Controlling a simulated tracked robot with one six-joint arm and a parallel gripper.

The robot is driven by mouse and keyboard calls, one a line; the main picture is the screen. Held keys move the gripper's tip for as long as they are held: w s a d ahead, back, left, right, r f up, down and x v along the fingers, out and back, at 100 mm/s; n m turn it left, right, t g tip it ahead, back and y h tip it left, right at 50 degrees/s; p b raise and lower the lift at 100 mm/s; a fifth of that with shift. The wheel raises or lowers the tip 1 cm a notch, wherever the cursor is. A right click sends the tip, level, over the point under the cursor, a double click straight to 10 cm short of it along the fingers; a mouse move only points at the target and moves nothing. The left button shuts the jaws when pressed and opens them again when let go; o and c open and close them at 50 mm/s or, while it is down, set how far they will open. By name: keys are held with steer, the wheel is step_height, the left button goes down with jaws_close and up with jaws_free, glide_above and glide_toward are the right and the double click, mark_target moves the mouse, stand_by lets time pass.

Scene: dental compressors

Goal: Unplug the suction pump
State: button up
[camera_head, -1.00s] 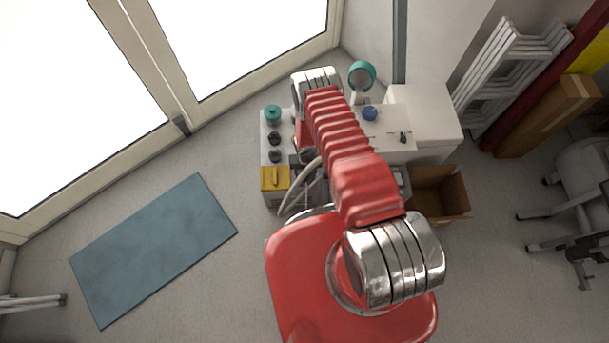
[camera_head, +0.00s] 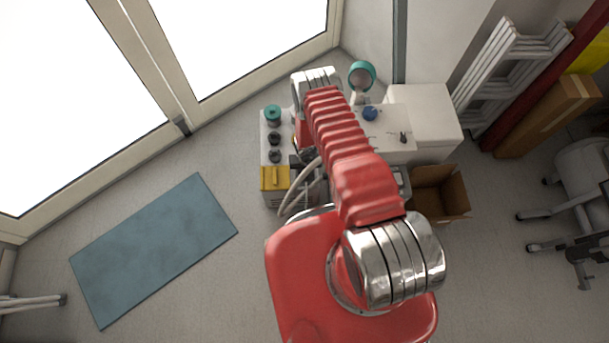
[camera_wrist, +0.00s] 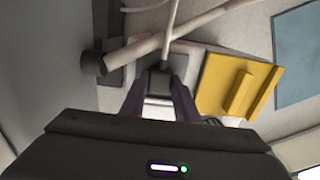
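In the wrist view, the two dark fingers of my gripper (camera_wrist: 160,84) reach forward and narrow onto a dark plug (camera_wrist: 158,76). The plug fills the gap between the fingertips, and they look shut on it. A pale cable (camera_wrist: 172,25) runs up from it. A grey plate lies behind the plug; I cannot tell whether the plug still sits in a socket. Pale cables (camera_head: 303,184) show left of the arm. I cannot tell for certain which unit is the suction pump.
A yellow block (camera_head: 275,178) with a raised handle is close beside the fingers, at right in the wrist view (camera_wrist: 232,88). A thick pale pipe (camera_wrist: 140,50) with a dark end crosses nearby. A cardboard box (camera_head: 440,193) stands right; a blue mat (camera_head: 153,248) lies on clear floor left.

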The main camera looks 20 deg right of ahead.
mark_target(305, 173)
jaws_close()
steer(key=shift+r, duration=0.45)
steer(key=shift+r, duration=0.35)
steer(key=shift+r, duration=0.35)
steer(key=shift+r, duration=0.35)
steer(key=shift+r, duration=0.7)
steer(key=shift+r, duration=0.35)
steer(key=shift+r, duration=0.45)
